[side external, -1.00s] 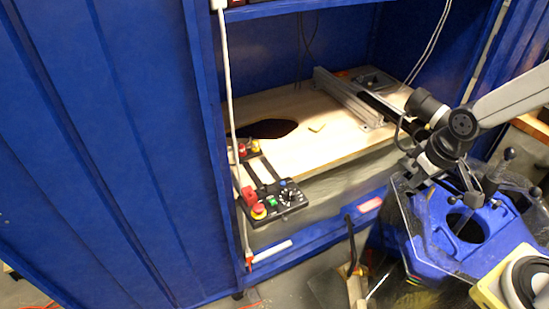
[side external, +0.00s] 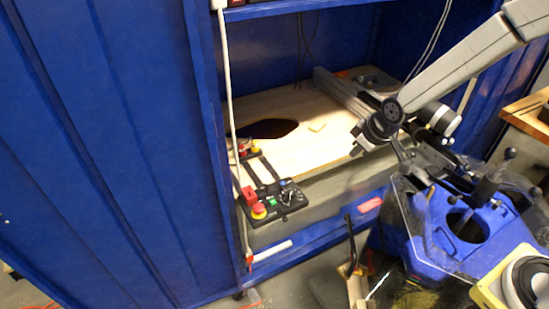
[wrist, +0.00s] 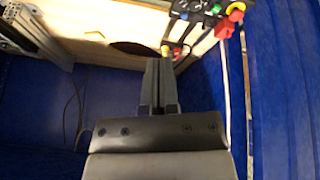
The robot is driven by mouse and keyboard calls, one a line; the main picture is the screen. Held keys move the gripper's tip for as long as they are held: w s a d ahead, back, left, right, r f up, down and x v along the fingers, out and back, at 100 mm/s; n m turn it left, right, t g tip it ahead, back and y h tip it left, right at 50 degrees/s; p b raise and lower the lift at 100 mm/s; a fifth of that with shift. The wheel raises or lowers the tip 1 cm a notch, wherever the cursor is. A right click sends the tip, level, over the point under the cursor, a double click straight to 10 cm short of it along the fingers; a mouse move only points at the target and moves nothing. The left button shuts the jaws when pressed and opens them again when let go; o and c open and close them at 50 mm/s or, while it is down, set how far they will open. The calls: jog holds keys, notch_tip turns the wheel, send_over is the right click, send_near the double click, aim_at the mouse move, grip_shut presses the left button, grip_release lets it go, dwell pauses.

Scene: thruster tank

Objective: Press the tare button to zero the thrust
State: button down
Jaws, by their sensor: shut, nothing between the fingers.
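A black control panel (side external: 272,203) sits at the near left corner of the wooden board. It carries a red mushroom button on yellow (side external: 259,210), a green button (side external: 271,200), a blue button (side external: 282,184) and a dial (side external: 288,196). No tare label is readable. The panel also shows at the top right of the wrist view (wrist: 201,8). My gripper (side external: 357,149) is over the board's right part in the side view, well right of the panel and apart from it. In the wrist view my gripper's fingers (wrist: 159,66) are shut and empty.
The wooden board (side external: 290,155) is inside a blue cabinet (side external: 110,150). A dark oval opening (side external: 268,129) and a metal rail (side external: 343,95) are on it. A blue machine (side external: 425,225) stands at the right.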

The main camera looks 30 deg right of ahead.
jog(key=w+a+f+n+t, duration=0.1)
jog(key=w+a+f+n, duration=0.1)
jog(key=w, duration=0.3)
jog(key=w+a+f+n+t, duration=0.1)
jog(key=w+a+f, duration=0.15)
jog(key=w, duration=0.25)
jog(key=n+t+y, duration=0.2)
jog(key=n, duration=0.2)
send_over(285, 184)
notch_tip(285, 184, down, 7)
jog(key=shift+f, duration=0.2)
jog(key=shift+f, duration=0.1)
jog(key=shift+h, duration=0.3)
jog(key=shift+f, duration=4.25)
jog(key=shift+f, duration=0.25)
jog(key=shift+f, duration=0.2)
